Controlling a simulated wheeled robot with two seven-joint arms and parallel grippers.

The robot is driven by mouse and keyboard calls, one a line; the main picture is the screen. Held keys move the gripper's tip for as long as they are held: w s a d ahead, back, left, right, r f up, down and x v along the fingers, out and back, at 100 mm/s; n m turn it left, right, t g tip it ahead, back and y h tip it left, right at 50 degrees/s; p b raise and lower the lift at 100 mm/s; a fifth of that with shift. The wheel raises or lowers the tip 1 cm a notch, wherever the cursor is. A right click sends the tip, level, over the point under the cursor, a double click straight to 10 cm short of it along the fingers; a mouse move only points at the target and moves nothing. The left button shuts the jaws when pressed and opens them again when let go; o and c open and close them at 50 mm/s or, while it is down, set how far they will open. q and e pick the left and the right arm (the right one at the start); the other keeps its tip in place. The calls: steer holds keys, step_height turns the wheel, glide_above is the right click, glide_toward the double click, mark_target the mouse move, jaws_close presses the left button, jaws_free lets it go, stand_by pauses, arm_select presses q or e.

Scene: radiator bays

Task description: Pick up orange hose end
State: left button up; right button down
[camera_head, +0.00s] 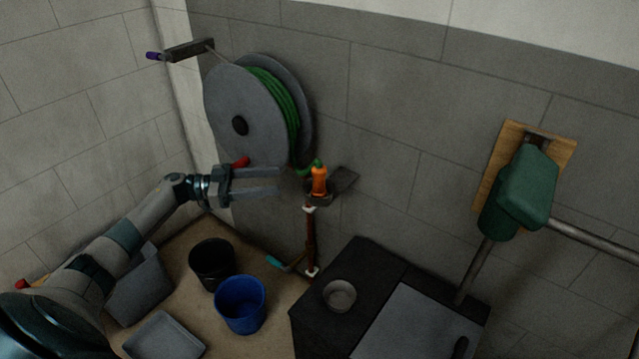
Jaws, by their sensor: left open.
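The orange hose end (320,179) stands upright in a dark holder (318,198) on the wall, just right of the hose reel (233,120). The green hose (279,103) is wound on the reel, and a short green piece joins the top of the orange end. My left gripper (279,182) is open and empty. Its two fingers point right toward the orange hose end, with a gap in the picture between the fingertips and it. My right gripper is not in view.
Below are a black bucket (212,263), a blue bucket (240,304) and grey bins. A dark cabinet (314,318) with a small bowl (339,295) stands right. A green box (527,188) is on the wall.

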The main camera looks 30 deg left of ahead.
mark_target(316, 176)
arm_select(q)
steer(key=p+x, duration=0.2)
steer(key=x, duration=1)
steer(key=shift+d, duration=0.1)
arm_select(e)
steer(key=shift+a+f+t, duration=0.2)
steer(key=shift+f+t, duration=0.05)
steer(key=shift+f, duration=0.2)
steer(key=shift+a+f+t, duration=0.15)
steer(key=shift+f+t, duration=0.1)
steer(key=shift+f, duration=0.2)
arm_select(q)
steer(key=shift+w+d+r, duration=0.1)
steer(key=shift+r, duration=0.05)
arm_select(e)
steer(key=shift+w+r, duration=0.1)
